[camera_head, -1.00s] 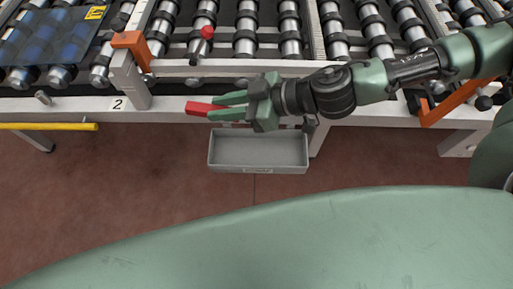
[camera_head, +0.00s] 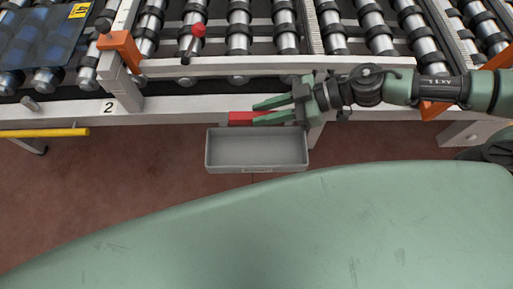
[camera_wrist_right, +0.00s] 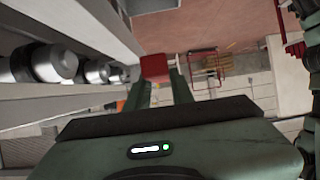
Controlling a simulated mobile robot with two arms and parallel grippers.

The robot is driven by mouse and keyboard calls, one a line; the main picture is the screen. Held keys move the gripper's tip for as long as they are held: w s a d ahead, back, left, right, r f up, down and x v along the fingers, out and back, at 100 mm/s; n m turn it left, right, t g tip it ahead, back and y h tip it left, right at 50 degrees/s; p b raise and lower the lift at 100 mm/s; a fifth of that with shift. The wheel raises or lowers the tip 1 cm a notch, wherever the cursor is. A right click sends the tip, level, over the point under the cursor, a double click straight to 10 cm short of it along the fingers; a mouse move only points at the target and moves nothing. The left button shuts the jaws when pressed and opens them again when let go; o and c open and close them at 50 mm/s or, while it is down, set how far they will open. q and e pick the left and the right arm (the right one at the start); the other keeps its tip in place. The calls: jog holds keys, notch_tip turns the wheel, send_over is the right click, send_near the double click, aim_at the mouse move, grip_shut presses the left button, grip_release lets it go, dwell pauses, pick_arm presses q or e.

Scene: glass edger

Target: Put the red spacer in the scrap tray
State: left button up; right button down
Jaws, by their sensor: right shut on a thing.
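The red spacer (camera_head: 243,118) is a small red block at the tips of my right gripper (camera_head: 262,112). The gripper is shut on it. In the right wrist view the spacer (camera_wrist_right: 154,66) shows between the two green fingers (camera_wrist_right: 160,84). The scrap tray (camera_head: 257,168) is a grey, shallow, open box below the conveyor's front rail, and its visible inside is empty. In the head view the spacer appears just above the tray's back edge, apart from its floor; its exact height is hard to tell. My left gripper is not in view.
The roller conveyor (camera_head: 240,40) runs along the back behind a grey front rail (camera_head: 175,104). A red-knobbed lever (camera_head: 198,30) and an orange bracket (camera_head: 119,45) stand there. A yellow bar (camera_head: 45,133) juts out at left. A dark glass panel (camera_head: 40,35) lies on the rollers.

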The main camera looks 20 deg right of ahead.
aim_at(263, 153)
notch_tip(263, 153, down, 20)
jog(key=b, duration=0.3)
jog(key=shift+d+b, duration=0.1)
jog(key=shift+b, duration=0.25)
